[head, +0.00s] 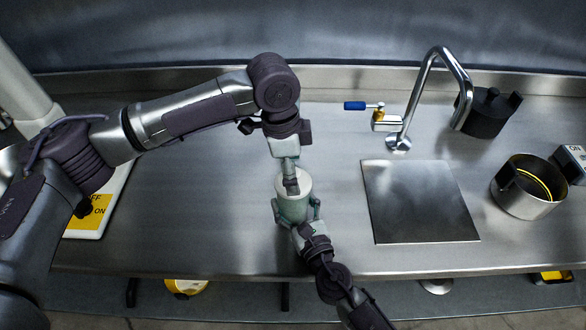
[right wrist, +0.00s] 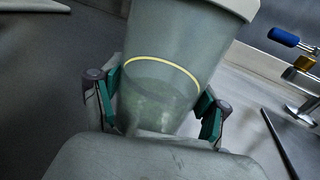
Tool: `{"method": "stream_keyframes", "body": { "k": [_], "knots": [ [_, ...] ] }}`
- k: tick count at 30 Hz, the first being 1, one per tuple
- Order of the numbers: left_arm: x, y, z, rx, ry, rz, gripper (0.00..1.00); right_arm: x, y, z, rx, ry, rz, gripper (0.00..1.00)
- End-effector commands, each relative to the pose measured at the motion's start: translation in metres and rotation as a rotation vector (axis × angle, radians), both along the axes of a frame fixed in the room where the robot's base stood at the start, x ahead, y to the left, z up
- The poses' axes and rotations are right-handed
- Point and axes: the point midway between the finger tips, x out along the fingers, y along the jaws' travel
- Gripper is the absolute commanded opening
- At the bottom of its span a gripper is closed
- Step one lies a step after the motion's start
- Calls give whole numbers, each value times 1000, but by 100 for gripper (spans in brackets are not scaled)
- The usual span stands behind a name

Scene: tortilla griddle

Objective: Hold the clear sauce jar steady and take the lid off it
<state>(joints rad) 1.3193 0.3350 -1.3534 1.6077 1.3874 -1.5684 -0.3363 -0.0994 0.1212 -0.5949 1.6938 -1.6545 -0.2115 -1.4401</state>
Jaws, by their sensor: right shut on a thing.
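The clear sauce jar (head: 293,209) stands on the steel counter with its pale lid (head: 302,184) on top. In the right wrist view the jar (right wrist: 160,85) is see-through, with a yellow ring and greenish sauce low inside; the lid rim (right wrist: 236,6) shows at the top edge. My right gripper (head: 296,212) is shut on the jar from the front, its green-padded fingers on both sides (right wrist: 160,105). My left gripper (head: 291,183) comes down from above onto the lid; its fingers overlap the lid, and I cannot tell whether they are closed on it.
A steel faucet (head: 424,85) with a blue-handled valve (head: 356,106) stands at the back right. A square metal plate (head: 420,202) lies right of the jar. A steel pot (head: 522,200) and a dark container (head: 484,115) are farther right.

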Motion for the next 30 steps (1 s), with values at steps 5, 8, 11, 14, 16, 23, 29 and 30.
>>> {"method": "stream_keyframes", "body": {
  "k": [5,8,11,14,16,23,29,30],
  "knots": [
    [1,4,28,-2,-4,0,88,0,0,0,0,1,-1,44],
    [1,7,50,-3,-4,0,88,0,0,0,0,1,-1,44],
    [1,11,71,-2,-4,0,88,0,0,0,0,1,-1,44],
    [1,14,89,-1,-3,-1,88,0,0,0,0,1,0,44],
    [1,15,99,-2,-2,0,88,0,0,0,0,1,0,44],
    [0,17,115,0,0,0,88,0,0,0,0,1,0,44],
    [0,18,115,-1,0,0,88,0,0,0,0,1,0,44],
    [0,18,115,-1,0,0,88,0,0,0,0,1,0,76]
  ]
}}
